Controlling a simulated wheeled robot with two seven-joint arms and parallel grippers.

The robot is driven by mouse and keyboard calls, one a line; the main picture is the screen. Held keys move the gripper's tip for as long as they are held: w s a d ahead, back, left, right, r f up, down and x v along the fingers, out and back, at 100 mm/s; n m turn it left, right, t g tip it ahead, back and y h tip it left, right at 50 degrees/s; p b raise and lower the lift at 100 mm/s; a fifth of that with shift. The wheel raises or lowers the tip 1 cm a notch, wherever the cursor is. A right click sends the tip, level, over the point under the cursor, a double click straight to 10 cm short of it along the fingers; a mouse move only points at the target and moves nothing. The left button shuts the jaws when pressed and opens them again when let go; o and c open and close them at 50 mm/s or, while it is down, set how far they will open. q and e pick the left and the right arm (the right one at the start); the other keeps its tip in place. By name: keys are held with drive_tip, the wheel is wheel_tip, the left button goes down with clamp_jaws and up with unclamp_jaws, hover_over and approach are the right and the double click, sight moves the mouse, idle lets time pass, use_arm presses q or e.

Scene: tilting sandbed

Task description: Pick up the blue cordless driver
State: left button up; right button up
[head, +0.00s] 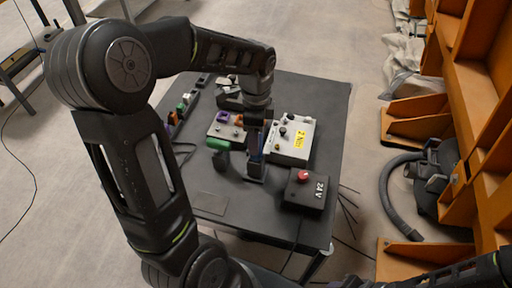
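My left arm reaches over the table, and its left gripper (257,125) points down near the middle of the tabletop. A narrow strip of blue, apparently the blue cordless driver (256,157), shows directly below and behind the fingers, with a dark base on the table. Most of the driver is hidden by the gripper, so I cannot tell whether the fingers touch it or are closed on it. My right gripper is not in view; only part of my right arm shows at the bottom right.
On the dark table (215,203) a green-topped tool (218,144) stands just left of the gripper. A pale control box (290,140) with a yellow label is on the right. A black box (305,188) with a red button is nearer. Orange shelving (475,100) stands right of the table.

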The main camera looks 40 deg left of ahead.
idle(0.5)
use_arm(q)
clamp_jaws()
idle(0.4)
